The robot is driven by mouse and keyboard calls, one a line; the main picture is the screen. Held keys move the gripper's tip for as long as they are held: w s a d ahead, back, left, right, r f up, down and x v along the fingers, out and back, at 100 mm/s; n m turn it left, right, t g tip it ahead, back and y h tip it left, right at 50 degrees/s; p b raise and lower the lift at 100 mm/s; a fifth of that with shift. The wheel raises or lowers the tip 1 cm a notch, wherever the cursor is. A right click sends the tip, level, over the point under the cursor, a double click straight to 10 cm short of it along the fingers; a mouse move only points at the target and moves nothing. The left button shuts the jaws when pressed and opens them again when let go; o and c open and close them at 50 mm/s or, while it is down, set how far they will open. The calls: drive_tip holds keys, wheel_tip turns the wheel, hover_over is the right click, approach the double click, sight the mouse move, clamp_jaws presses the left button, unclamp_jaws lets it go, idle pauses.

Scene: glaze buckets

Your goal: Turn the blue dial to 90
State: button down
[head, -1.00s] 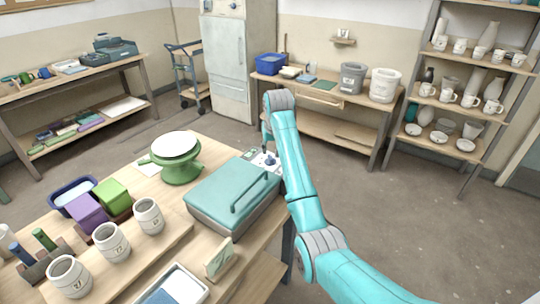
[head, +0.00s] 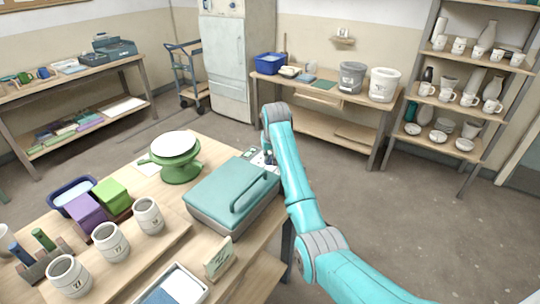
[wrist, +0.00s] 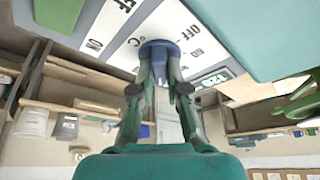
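The blue dial (wrist: 160,48) sits on a white control panel (wrist: 118,22) marked with OFF, ON and °C. My gripper (wrist: 160,62) is at the dial, with one finger on each side of its near part. Whether the fingers press on the dial cannot be told. The dial's pointer and exact setting are hidden. A small display (wrist: 215,79) lies right of the dial, its digits hard to read. In the head view, my gripper (head: 267,152) reaches down to the panel at the back end of the teal lidded appliance (head: 222,193) and mostly covers the dial.
Left of the appliance stand a green turntable (head: 179,168), a green block (head: 111,195), a purple block (head: 86,211) and several pale cups on the wooden table. A small sign (head: 219,258) stands in front. Open floor lies right of the table.

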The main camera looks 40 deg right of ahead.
drive_tip(key=shift+n, duration=0.4)
drive_tip(key=n+y, duration=0.1)
drive_tip(key=n, duration=0.2)
drive_tip(key=shift+d+y, duration=0.15)
drive_tip(key=shift+y, duration=0.15)
drive_tip(key=n+y, duration=0.1)
drive_tip(key=n, duration=0.3)
drive_tip(key=shift+n+y, duration=0.4)
drive_tip(key=c, duration=1.2)
unclamp_jaws()
drive_tip(key=shift+o, duration=0.2)
drive_tip(key=v, duration=1.2)
